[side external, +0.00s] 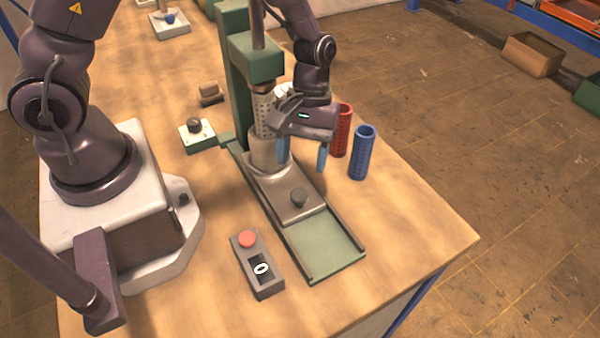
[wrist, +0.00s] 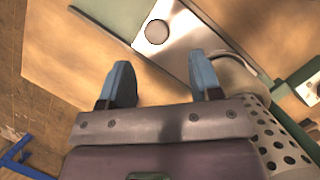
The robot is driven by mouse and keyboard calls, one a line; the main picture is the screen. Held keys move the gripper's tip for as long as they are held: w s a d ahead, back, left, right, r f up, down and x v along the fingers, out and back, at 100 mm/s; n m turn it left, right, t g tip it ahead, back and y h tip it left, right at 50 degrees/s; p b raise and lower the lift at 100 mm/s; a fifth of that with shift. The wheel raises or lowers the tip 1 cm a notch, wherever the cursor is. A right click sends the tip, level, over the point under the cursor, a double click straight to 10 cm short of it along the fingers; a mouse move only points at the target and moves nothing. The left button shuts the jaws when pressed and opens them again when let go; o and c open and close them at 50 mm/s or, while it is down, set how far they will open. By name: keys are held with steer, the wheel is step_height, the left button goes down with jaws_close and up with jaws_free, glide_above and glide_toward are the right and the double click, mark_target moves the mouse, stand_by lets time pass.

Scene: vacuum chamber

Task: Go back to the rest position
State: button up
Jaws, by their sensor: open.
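My gripper (side external: 302,158) is open, with its two blue fingers pointing down and apart. In the side external view it hangs beside the green press (side external: 240,90), over the far edge of the metal slide plate (side external: 287,200). Nothing shows between the fingers. In the wrist view my gripper (wrist: 163,85) also has an empty gap, with the slide plate (wrist: 180,45) and its round knob (wrist: 156,32) beyond it. A perforated metal cylinder (side external: 263,115) stands in the press close to my gripper, and shows at the right of the wrist view (wrist: 275,140).
A red perforated cylinder (side external: 343,130) and a blue one (side external: 362,152) stand right of my gripper. A control box (side external: 257,264) with a red button lies at the front. A small block with a knob (side external: 197,134) sits left of the press. The table's right corner is clear.

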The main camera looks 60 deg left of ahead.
steer(key=shift+v, duration=0.8)
steer(key=w+a+r+n+t+y, duration=0.1)
steer(key=w+a+r+n+t, duration=0.15)
steer(key=w, duration=0.25)
steer(key=w+a+r+n+t, duration=0.2)
steer(key=w+r+t, duration=0.15)
steer(key=w, duration=0.25)
steer(key=s+a+r+t+y, duration=0.15)
steer(key=a+r, duration=0.25)
steer(key=r, duration=0.7)
steer(key=s+r+m, duration=0.2)
steer(key=s, duration=0.1)
steer(key=s+r+m, duration=0.2)
steer(key=s+m, duration=0.1)
steer(key=s, duration=0.1)
steer(key=s+d+r+m+t, duration=0.1)
steer(key=s+r+m, duration=0.1)
steer(key=s, duration=0.2)
steer(key=shift+s, duration=0.15)
steer(key=s+m, duration=0.6)
steer(key=s, duration=0.3)
steer(key=shift+y, duration=0.35)
